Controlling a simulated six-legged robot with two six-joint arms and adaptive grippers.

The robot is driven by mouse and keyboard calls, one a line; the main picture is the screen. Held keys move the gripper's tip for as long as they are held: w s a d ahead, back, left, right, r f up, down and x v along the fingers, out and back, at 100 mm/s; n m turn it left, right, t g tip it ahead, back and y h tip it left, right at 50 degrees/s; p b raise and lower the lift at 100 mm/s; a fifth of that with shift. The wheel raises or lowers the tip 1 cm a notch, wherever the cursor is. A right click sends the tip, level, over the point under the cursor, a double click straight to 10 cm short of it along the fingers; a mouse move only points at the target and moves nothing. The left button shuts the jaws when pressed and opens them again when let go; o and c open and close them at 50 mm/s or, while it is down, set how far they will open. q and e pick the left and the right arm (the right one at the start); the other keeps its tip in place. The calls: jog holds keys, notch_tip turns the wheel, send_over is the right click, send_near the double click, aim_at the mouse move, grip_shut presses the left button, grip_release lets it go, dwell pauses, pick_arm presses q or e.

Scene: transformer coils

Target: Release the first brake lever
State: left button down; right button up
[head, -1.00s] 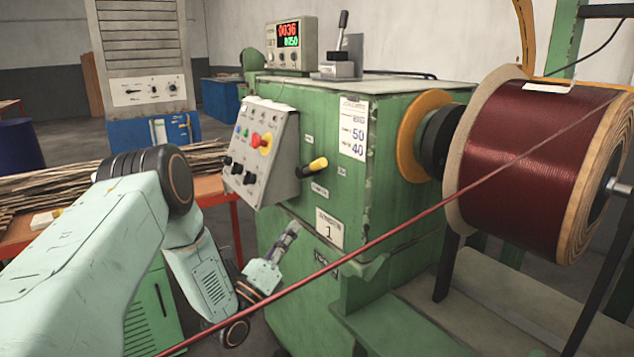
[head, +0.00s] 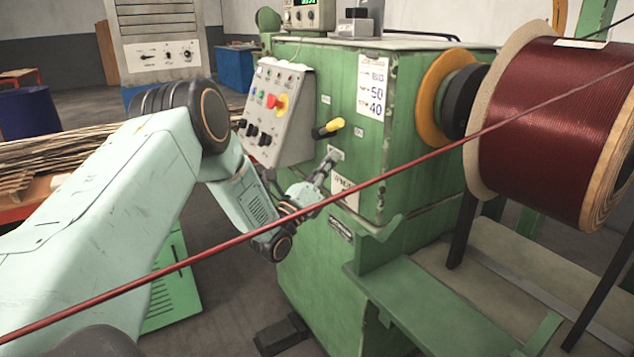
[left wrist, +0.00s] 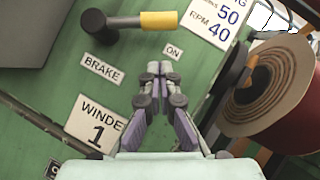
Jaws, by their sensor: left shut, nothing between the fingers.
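In the left wrist view the lever (left wrist: 160,21) points right, above the labels "BRAKE" and "ON". My left gripper (head: 333,155) is shut and empty, just below the lever and apart from it. In the left wrist view its fingertips (left wrist: 159,69) are together below the yellow grip, beside the "ON" label. The "WINDE 1" plate (left wrist: 97,127) is left of the fingers. My right gripper is not in view.
A grey control panel (head: 275,112) with knobs and a red-yellow switch juts out left of the lever. A coil of dark red wire (head: 550,120) stands at the right. A taut red wire (head: 430,158) crosses in front of the machine and my arm.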

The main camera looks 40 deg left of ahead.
aim_at(334, 127)
pick_arm(q)
jog(key=r, duration=0.1)
jog(key=w+a+r, duration=0.1)
jog(key=w+r, duration=0.1)
jog(key=shift+w+a+r, duration=0.1)
jog(key=shift+a+r, duration=0.15)
jog(key=shift+r, duration=0.1)
